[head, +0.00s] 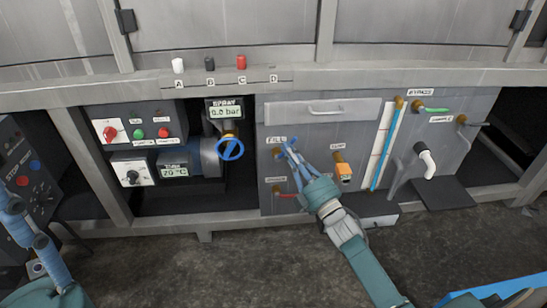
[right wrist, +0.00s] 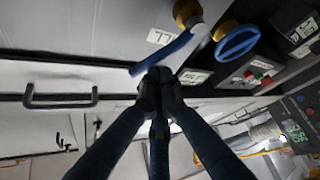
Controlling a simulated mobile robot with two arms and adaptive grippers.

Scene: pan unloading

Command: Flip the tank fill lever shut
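The tank fill lever has a blue handle (right wrist: 172,52) on a pale hub at a brass fitting, seen in the right wrist view. In the head view its brass fitting (head: 277,153) sits under the FILL label, with the handle partly hidden by my fingers. My right gripper (head: 289,152) reaches up to the lever from below right. In the right wrist view its fingertips (right wrist: 159,78) are together at the handle's lower edge; they look in contact, but I cannot tell whether they grip it. My left gripper (head: 14,212) is low at the left, its opening unclear.
A blue valve wheel (head: 230,149) is left of the lever. An orange-handled fitting (head: 343,171) is to its right, a red lever (head: 288,195) below, and a drawer handle (head: 325,109) above. A control box (head: 25,180) stands at far left.

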